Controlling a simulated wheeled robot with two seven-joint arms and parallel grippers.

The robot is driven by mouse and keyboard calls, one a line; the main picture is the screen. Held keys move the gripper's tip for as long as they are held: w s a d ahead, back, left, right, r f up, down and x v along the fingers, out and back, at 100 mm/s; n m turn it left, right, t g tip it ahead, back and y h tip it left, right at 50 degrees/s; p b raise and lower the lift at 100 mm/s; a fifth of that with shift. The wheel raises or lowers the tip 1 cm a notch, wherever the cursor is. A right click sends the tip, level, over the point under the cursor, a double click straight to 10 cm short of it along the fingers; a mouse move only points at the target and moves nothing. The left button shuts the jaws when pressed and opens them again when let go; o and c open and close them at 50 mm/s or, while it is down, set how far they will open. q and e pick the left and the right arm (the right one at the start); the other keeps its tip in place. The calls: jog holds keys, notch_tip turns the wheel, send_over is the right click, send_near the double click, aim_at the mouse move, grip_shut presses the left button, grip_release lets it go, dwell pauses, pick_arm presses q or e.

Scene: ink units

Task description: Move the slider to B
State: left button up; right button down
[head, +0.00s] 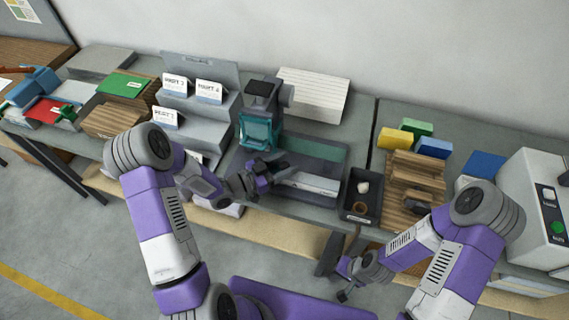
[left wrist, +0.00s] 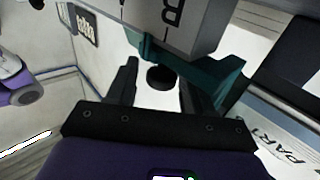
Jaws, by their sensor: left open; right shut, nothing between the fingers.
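In the left wrist view a grey block (left wrist: 182,20) carries an upside-down letter B and short scale marks. A teal piece (left wrist: 200,70), which looks like the slider, runs along the block's lower edge. A round black knob (left wrist: 160,78) shows between the fingers of my left gripper (left wrist: 160,88). The fingers are apart; whether they touch the knob or teal piece I cannot tell. In the head view my left gripper (head: 262,183) is at the left end of a light grey bar (head: 312,182) and hides part of it. My right gripper (head: 344,290) is shut and empty, low before the bench.
A press-like device with a teal guard (head: 258,132) stands behind my left gripper. A small black bin (head: 361,212) stands right of the bar. Wooden steps (head: 412,185) with coloured blocks lie further right. Stepped card stands (head: 205,125) are at the left.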

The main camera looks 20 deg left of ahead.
pick_arm(q)
jog(key=shift+c, duration=0.4)
grip_shut()
jog(key=shift+a+f+b, duration=0.1)
jog(key=shift+a+b, duration=0.35)
jog(key=shift+a, duration=0.35)
jog(key=shift+o, duration=0.4)
grip_release()
jog(key=v, duration=0.7)
jog(key=shift+s, duration=0.15)
jog(key=shift+a, duration=0.15)
